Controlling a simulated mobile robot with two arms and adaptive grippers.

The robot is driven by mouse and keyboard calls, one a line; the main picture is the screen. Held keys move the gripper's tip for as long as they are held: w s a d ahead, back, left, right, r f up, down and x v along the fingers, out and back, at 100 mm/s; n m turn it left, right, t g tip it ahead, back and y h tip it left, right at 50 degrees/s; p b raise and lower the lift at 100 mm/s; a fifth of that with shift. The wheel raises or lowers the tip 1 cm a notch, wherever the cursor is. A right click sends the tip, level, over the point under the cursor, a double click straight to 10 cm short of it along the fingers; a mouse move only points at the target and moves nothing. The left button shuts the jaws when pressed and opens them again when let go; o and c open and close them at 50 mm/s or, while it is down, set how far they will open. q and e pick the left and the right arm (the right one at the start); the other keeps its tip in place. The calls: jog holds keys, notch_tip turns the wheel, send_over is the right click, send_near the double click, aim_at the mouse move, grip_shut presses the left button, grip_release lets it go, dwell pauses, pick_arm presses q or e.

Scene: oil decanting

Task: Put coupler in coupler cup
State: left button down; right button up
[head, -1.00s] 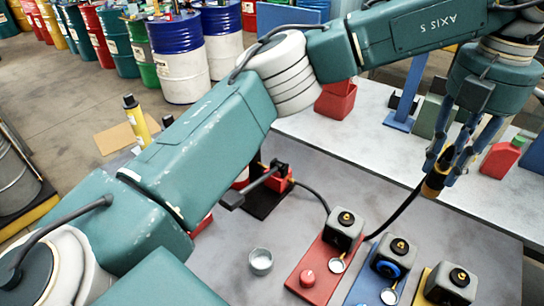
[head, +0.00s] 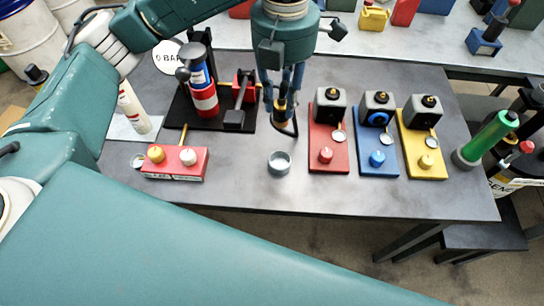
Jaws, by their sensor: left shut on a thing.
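My left gripper (head: 282,92) points down over the table, its blue fingers shut on the coupler (head: 281,104), a small dark piece with an orange-yellow band. A black hose curves close under it. The coupler's lower end is partly lost against the hose. A small round grey metal cup (head: 280,168), probably the coupler cup, stands upright on the table, open at the top. In the picture the coupler is above the cup, on its far side, and clearly apart from it. My right gripper is not in view.
Red (head: 325,166), blue (head: 374,166) and yellow (head: 431,168) plates with black-grey blocks stand right of the cup. A red-and-blue cylinder (head: 203,98) on a black stand is left of the gripper. A red block (head: 176,164) lies front left. The table around the cup is clear.

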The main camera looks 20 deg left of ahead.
pick_arm(q)
notch_tip(320, 180, down, 18)
jog(key=p, duration=0.3)
jog(key=shift+w+f, duration=0.1)
jog(key=shift+d+f, duration=0.1)
jog(key=shift+f, duration=0.1)
jog(key=c, duration=1.9)
grip_release()
jog(key=shift+f, duration=0.1)
jog(key=o, duration=0.5)
jog(key=shift+c, duration=0.2)
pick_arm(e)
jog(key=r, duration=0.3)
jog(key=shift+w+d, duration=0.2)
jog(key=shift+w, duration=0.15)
